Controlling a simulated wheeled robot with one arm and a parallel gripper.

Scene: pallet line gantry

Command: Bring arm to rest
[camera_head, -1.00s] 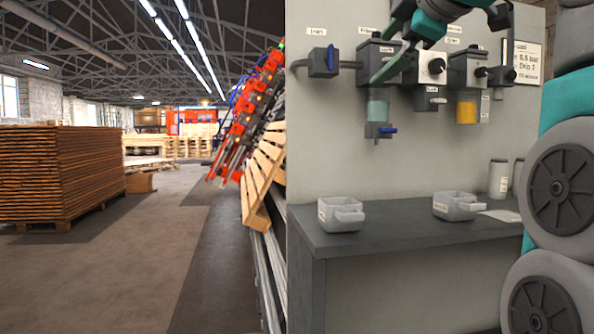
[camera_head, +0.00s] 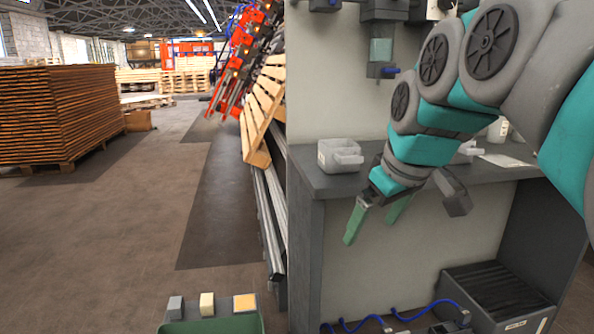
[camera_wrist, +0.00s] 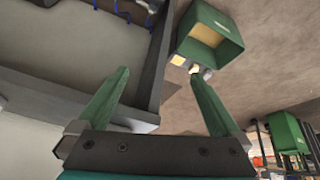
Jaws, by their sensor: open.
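My gripper (camera_head: 375,217) hangs at the end of my grey and teal arm, in front of the bench, below the level of its top. Its two green fingers are apart with nothing between them. In the wrist view my gripper (camera_wrist: 160,98) also shows open and empty, with the bench edge behind the fingers. My arm hides the right part of the bench top and much of the wall equipment.
A dark crate (camera_head: 495,300) sits under the bench.

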